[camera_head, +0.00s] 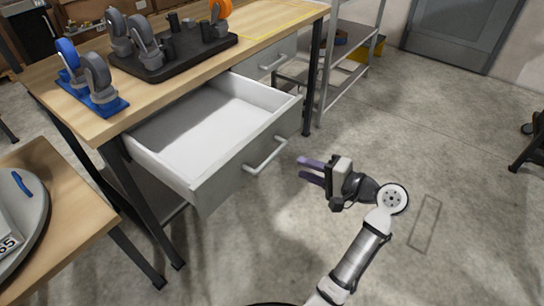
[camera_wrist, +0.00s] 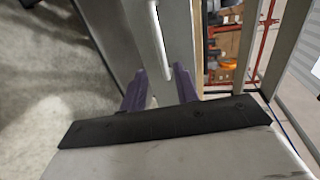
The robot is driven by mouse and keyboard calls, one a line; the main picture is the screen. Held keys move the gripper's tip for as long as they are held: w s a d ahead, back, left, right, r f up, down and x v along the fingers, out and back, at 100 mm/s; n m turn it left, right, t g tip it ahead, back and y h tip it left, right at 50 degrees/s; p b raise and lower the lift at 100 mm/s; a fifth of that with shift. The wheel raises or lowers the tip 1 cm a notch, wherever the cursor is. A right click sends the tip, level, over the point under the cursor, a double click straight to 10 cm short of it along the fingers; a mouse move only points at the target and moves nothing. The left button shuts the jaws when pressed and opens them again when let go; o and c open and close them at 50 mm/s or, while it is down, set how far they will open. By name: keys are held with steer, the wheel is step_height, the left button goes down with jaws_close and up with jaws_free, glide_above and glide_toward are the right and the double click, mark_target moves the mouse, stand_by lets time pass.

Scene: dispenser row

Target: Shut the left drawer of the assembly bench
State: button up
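The left drawer (camera_head: 230,168) of the assembly bench (camera_head: 90,122) is pulled well out, and its inside looks empty. Its front carries a light bar handle (camera_head: 266,155). My gripper (camera_head: 308,170) is to the right of the drawer front in the head view, with its two purple fingers apart and pointing toward the handle. A gap of floor shows between the fingertips and the handle. In the wrist view the purple fingers (camera_wrist: 160,86) are spread with nothing between them, and the pale handle (camera_wrist: 159,40) lies beyond them.
A second drawer (camera_head: 270,62) farther along the bench is shut. A black tray (camera_head: 165,62) with casters and a blue rack (camera_head: 92,97) stand on the bench. A metal shelf (camera_head: 345,60) is behind, and a wooden side table (camera_head: 62,215) is at left.

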mark_target(272, 155)
steer(key=p+x, duration=0.1)
steer(key=x, duration=1)
steer(key=shift+w+a, duration=0.15)
steer(key=shift+c, duration=0.4)
jaws_close()
